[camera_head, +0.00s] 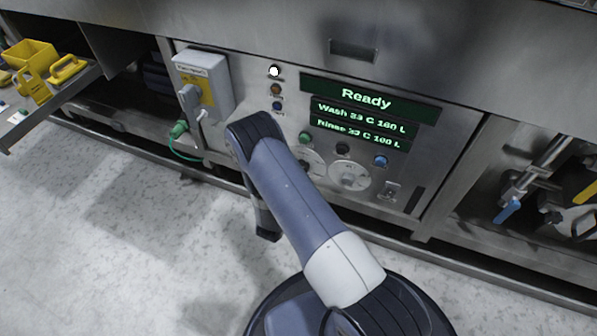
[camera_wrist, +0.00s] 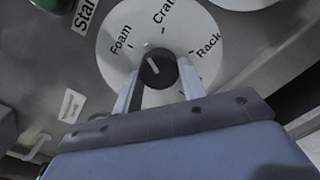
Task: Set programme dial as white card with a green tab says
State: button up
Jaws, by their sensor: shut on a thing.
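The programme dial (camera_wrist: 112,62) is a white disc with Foam, Crate and Rack in black around its upper rim. Its black knob (camera_wrist: 157,68) has a short white line tilted to the upper left, near the Foam side. My gripper (camera_wrist: 158,82) is shut on this knob, one finger on each side. In the head view the dial (camera_head: 314,160) is partly behind my arm, which also hides my gripper. I cannot make out a white card with a green tab; a small white item (camera_head: 18,117) lies on the left shelf.
A second white dial (camera_head: 349,177) is to the right. The display (camera_head: 366,98) reads Ready. Yellow items (camera_head: 67,68) lie on the left shelf. The floor at left is clear.

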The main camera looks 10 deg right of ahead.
jog(key=n+p, duration=0.1)
jog(key=n, duration=0.4)
jog(key=shift+p, duration=0.4)
dwell(0.3)
jog(key=o, duration=1)
jog(key=p+v, duration=0.2)
jog(key=v, duration=0.9)
jog(key=shift+d+p, duration=0.1)
jog(key=shift+p, duration=0.3)
jog(key=shift+w+d, duration=0.1)
